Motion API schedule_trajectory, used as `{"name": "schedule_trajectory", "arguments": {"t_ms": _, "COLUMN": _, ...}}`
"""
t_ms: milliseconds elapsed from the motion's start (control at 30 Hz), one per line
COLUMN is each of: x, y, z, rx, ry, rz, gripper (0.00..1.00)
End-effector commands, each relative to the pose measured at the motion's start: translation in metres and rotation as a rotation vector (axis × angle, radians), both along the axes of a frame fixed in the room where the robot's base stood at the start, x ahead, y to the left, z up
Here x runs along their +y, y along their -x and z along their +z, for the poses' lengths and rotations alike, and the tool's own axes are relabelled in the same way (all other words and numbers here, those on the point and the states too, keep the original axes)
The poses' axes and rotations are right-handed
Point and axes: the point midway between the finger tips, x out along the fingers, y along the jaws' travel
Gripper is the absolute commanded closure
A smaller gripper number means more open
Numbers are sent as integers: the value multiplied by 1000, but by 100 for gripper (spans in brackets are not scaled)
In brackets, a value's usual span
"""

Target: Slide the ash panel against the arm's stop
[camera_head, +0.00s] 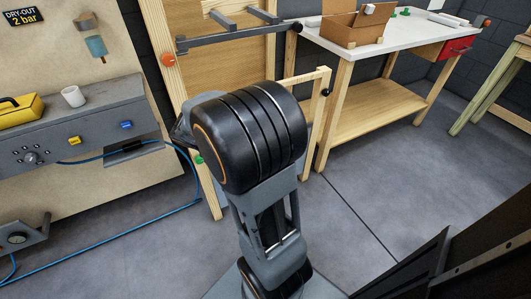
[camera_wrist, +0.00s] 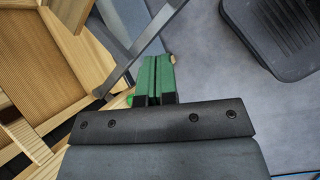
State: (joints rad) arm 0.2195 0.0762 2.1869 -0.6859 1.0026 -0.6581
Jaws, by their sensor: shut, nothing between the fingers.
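My gripper (camera_wrist: 155,60) shows in the wrist view with its two green fingers shut together and nothing between them. In the head view it is hidden behind my arm. A grey metal bar (camera_wrist: 146,42) runs diagonally close to the fingertips; I cannot tell if they touch. In the head view a grey bar (camera_head: 235,34) crosses in front of a wooden board (camera_head: 200,73) in a pale wooden frame. The board's brown surface also shows at the left of the wrist view (camera_wrist: 40,65). I cannot tell whether this is the ash panel, nor which part is the stop.
A white-topped bench (camera_head: 400,36) with an open cardboard box (camera_head: 355,24) stands at the back right. A grey control console (camera_head: 85,120) with a yellow case (camera_head: 20,109) is at left. A blue hose (camera_head: 110,240) lies on the floor.

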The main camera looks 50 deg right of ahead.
Motion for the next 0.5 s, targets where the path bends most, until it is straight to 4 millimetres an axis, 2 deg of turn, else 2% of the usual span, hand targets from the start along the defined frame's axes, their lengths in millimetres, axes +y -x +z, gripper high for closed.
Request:
{"name": "schedule_trajectory", "arguments": {"t_ms": 33, "x": -15, "y": -5, "z": -12, "rx": 76, "ry": 31, "rz": 60, "gripper": 100}}
{"name": "schedule_trajectory", "arguments": {"t_ms": 200, "x": -51, "y": -18, "z": -31, "rx": 271, "ry": 102, "rz": 233, "gripper": 100}}
{"name": "schedule_trajectory", "arguments": {"t_ms": 500, "x": -87, "y": -15, "z": -60, "rx": 360, "ry": 127, "rz": 299, "gripper": 100}}
